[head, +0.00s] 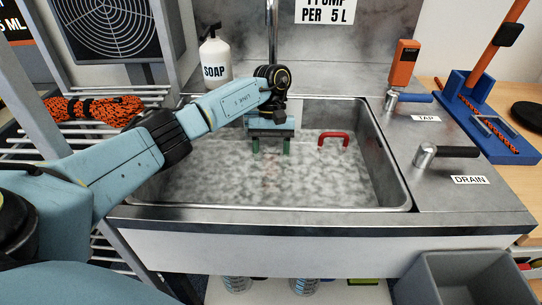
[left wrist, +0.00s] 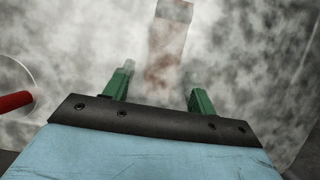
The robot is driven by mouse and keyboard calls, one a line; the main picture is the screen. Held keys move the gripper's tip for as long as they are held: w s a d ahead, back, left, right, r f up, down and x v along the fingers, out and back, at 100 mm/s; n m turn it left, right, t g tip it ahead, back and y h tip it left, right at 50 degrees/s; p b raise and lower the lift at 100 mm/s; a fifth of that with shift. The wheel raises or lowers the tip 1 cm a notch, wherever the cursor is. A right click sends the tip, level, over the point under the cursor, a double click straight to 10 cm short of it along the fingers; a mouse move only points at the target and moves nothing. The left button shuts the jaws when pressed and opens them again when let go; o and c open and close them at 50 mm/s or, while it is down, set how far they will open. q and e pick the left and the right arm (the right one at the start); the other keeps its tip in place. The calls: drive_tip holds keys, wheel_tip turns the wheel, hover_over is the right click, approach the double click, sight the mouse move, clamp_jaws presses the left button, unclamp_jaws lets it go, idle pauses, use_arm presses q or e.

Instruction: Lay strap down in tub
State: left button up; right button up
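The tub (head: 385,165) is a steel sink filled with cloudy grey water. My left gripper (head: 271,148) points down over the back middle of the tub. Its green fingers (left wrist: 158,90) stand wide apart with nothing between them. In the head view only a faint brownish patch shows below the gripper. My right gripper is not in view.
A red handle (head: 333,134) sticks up in the tub, right of my gripper. A soap bottle (head: 215,58) stands behind. The tap lever (head: 408,97) and drain lever (head: 447,152) are on the right ledge. A rack with orange rope (head: 90,108) stands left; a grey bin (head: 465,280) is front right.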

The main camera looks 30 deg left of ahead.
sight(271, 150)
use_arm(q)
drive_tip(key=shift+w+a+r+p, duration=0.1)
drive_tip(key=shift+r+p, duration=0.2)
drive_tip(key=shift+r, duration=0.15)
drive_tip(key=p+v, duration=0.1)
drive_tip(key=v, duration=0.5)
drive_tip(key=shift+w+r, duration=0.2)
drive_tip(key=shift+r, duration=0.15)
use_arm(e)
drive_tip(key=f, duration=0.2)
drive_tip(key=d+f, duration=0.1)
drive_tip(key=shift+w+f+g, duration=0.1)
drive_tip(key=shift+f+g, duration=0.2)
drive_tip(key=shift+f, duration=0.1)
